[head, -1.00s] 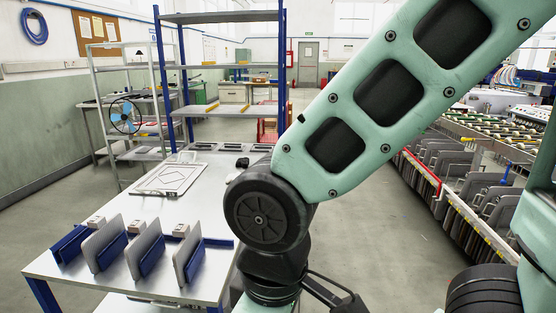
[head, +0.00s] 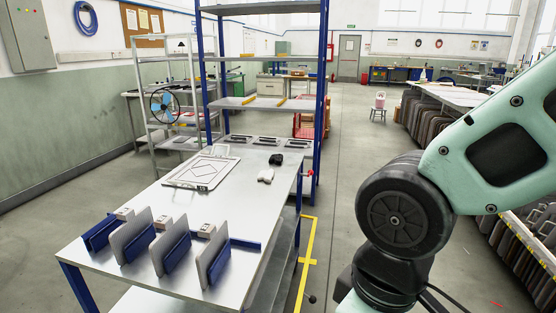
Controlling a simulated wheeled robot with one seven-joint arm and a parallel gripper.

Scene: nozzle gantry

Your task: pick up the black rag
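A small black crumpled item (head: 276,159), which looks like the black rag, lies on the white-topped table (head: 222,218) near its far right side. A similar white crumpled item (head: 265,175) lies just in front of it, and the two appear apart. Parts of my green arm fill the right of the head view, clear of the table. My gripper is out of the picture, so its state is hidden.
A flat white frame (head: 202,171) lies left of the rags. Grey panels in blue holders (head: 172,250) stand along the table's front. A blue-posted shelf rack (head: 262,102) rises behind the table's far end. Floor right of the table is open.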

